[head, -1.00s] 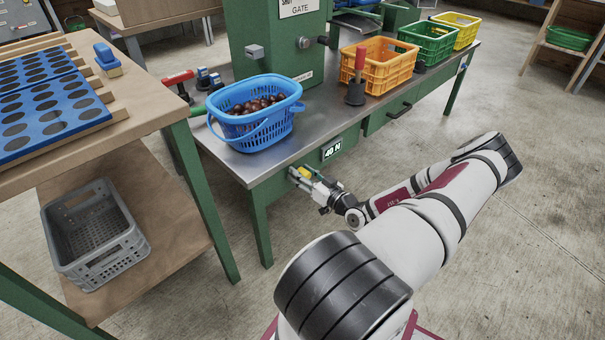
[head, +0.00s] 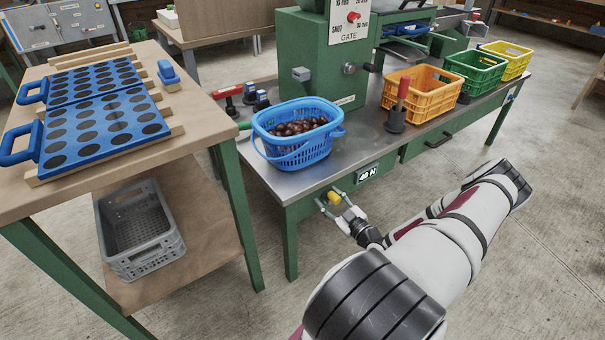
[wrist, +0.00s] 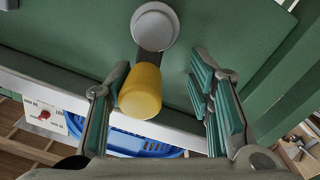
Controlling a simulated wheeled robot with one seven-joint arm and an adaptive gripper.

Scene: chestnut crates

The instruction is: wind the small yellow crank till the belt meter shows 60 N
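The small yellow crank (head: 334,197) is on the green front of the metal-topped bench, below the blue basket. In the wrist view its yellow knob (wrist: 141,92) stands out beside a round grey hub (wrist: 155,28). My gripper (head: 330,198) is open at the crank. In the wrist view the gripper (wrist: 160,75) has its fingers spread on either side of the knob, which lies close to the left finger; contact there is unclear. A clear gap separates it from the right finger. The belt meter (head: 367,172) to the right of the crank reads 40 N.
A blue basket of chestnuts (head: 298,150) stands on the bench (head: 350,150) above the crank. An orange crate (head: 418,92) and a red-handled tool (head: 398,108) are farther right. A wooden table (head: 190,120) stands at left. The floor before the bench is clear.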

